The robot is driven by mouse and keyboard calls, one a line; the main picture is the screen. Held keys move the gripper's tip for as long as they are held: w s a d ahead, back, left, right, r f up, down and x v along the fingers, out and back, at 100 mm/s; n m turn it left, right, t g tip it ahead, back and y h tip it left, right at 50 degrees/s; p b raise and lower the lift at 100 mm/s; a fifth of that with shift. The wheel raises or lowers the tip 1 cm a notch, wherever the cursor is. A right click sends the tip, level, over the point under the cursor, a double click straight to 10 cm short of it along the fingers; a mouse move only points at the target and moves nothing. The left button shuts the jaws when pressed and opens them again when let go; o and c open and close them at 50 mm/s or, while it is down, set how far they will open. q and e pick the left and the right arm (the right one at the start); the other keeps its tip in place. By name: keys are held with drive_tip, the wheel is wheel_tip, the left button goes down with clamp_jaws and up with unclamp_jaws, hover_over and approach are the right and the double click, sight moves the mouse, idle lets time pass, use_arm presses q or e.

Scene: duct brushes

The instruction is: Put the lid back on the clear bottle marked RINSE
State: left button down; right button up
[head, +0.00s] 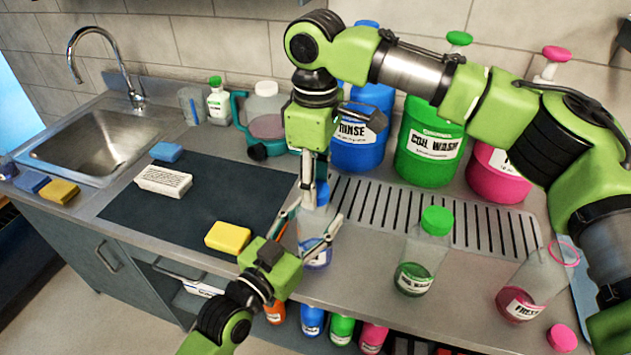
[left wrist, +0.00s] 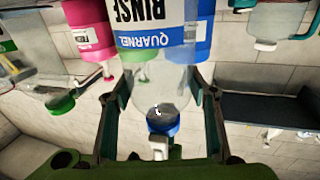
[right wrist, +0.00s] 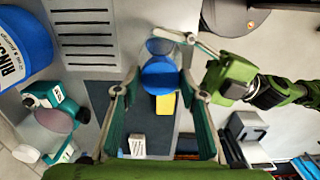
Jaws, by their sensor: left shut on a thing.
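The clear bottle marked RINSE (head: 317,228) stands on the counter near its front edge, with a little blue liquid low inside. My left gripper (head: 309,237) is shut around its body from the front. The blue lid (head: 322,194) is at the bottle's mouth, and it also shows in the left wrist view (left wrist: 162,127) against the neck. I cannot tell if it is fully seated. My right gripper (head: 313,185) points down over the bottle. In the right wrist view its fingers (right wrist: 160,80) are apart, either side of the lid (right wrist: 160,76), with small gaps.
Big blue (head: 358,140), green (head: 430,145) and pink (head: 497,172) jugs stand behind the drain grille (head: 380,205). A green-lidded bottle (head: 422,255) and an open pink bottle (head: 530,285) stand right. A yellow sponge (head: 228,237) lies on the dark mat (head: 130,215).

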use_arm(q)
drive_tip(key=shift+f, duration=0.1)
use_arm(e)
drive_tip(key=shift+o, duration=1)
drive_tip(key=shift+r, duration=0.15)
wheel_tip(320, 180, up, 12)
use_arm(q)
drive_tip(key=c, duration=0.8)
unclamp_jaws()
drive_tip(key=v, duration=1.2)
use_arm(e)
drive_tip(key=shift+f, duration=0.2)
